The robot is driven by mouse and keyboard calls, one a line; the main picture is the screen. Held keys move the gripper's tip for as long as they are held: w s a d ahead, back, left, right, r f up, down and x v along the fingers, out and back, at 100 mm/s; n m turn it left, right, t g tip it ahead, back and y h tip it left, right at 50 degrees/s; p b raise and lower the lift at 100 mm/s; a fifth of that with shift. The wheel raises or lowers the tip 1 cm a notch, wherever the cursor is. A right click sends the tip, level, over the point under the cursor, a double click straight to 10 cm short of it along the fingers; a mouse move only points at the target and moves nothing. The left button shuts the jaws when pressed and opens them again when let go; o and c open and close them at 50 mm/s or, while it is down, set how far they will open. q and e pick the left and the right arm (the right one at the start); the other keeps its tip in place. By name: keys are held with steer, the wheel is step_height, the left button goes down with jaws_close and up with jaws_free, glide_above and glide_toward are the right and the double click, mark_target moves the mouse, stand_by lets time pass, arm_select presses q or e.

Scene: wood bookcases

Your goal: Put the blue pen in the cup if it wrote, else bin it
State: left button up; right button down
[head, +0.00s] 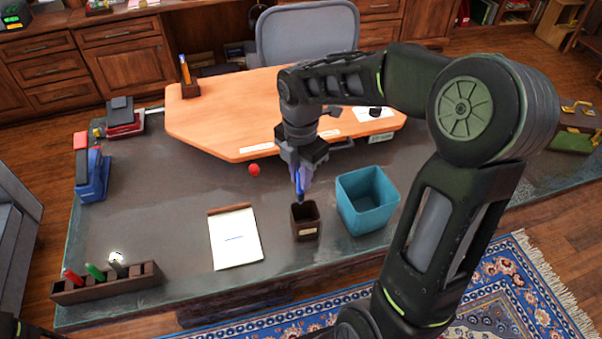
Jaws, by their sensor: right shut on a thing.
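My right gripper (297,172) points down and is shut on the blue pen (299,190). The pen is upright, its lower end at the rim of the dark brown cup (306,229); I cannot tell whether the tip is inside. The cup is square, with a pale label on its front. The teal bin (365,209) stands just right of the cup and looks empty. My left gripper is not in view.
A wooden rack (108,284) with several coloured markers is at front left. A red ball (254,170) lies near the raised orange desk top (225,120). Blue and red staplers (92,175) stand at the left. The dark surface left of the notepad is clear.

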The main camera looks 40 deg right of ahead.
mark_target(301, 199)
step_height(301, 199, down, 4)
steer(key=b, duration=0.2)
steer(key=shift+b, duration=0.4)
steer(key=shift+f+b, duration=1.55)
steer(key=shift+f, duration=0.85)
steer(key=c, duration=1.3)
jaws_free()
steer(key=shift+r, duration=0.15)
step_height(301, 199, up, 8)
steer(key=shift+f+b, duration=0.2)
steer(key=shift+b, duration=0.15)
